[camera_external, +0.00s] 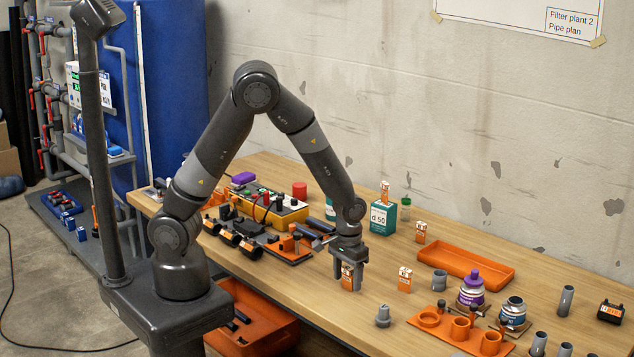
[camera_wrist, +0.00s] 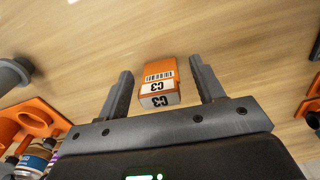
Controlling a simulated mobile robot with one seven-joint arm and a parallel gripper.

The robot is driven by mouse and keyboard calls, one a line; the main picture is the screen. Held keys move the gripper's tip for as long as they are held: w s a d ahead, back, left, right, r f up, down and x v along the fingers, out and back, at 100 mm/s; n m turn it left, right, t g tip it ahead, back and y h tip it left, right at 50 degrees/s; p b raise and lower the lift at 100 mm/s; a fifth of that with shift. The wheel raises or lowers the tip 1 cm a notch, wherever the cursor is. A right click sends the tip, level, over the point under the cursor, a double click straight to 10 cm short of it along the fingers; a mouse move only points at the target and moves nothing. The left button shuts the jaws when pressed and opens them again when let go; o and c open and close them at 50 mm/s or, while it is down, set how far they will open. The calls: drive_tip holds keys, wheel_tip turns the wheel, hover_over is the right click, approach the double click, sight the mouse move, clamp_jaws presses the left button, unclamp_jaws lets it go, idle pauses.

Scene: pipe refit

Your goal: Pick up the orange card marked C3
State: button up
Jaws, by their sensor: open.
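The orange card marked C3 (camera_wrist: 159,82) is an orange block with white labels and a barcode. In the wrist view it stands between the two fingers of my gripper (camera_wrist: 160,80), with a gap on each side. In the external view my gripper (camera_external: 350,268) is low over the table and the card (camera_external: 348,279) shows between its fingers. My gripper is open and does not hold the card.
Another orange-and-white card (camera_external: 404,280) stands to the right, and one (camera_external: 421,232) farther back. A grey fitting (camera_external: 383,316) stands in front. An orange tray (camera_external: 465,267) and an orange holder (camera_external: 460,328) lie to the right. Black clamps (camera_external: 230,237) lie left.

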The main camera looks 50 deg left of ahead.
drive_tip(key=shift+f, duration=0.3)
drive_tip(key=shift+c, duration=0.3)
drive_tip(key=c, duration=1)
drive_tip(key=shift+r, duration=0.1)
